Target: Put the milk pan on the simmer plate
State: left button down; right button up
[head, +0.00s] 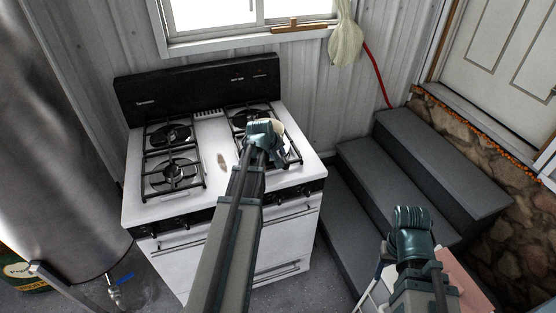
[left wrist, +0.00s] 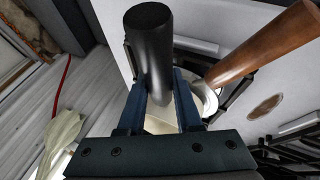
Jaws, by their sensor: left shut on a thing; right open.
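My left gripper (head: 264,130) is over the right-hand burners of the white stove. In the left wrist view its blue fingers (left wrist: 160,108) are closed around the black handle of the milk pan (left wrist: 150,50). A little of a pale cream body shows beside the gripper in the head view. A pale round piece with a long wooden handle (left wrist: 265,45), apparently the simmer plate, lies beside the black handle; my arm hides it in the head view. I cannot tell whether pan and plate touch. My right gripper (head: 411,222) is empty and open at lower right.
The white stove (head: 212,198) has a dark back panel and black burner grates (head: 170,175); the left burners are empty. Grey steps (head: 400,165) rise at right. A large metal cylinder (head: 50,130) stands at left. A pale cloth (head: 345,45) hangs by the window.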

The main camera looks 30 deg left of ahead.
pick_arm(q)
jog(key=shift+f, duration=0.1)
jog(key=c, duration=0.6)
grip_release()
jog(key=shift+f, duration=0.1)
jog(key=p+v, duration=1)
jog(key=v, duration=0.2)
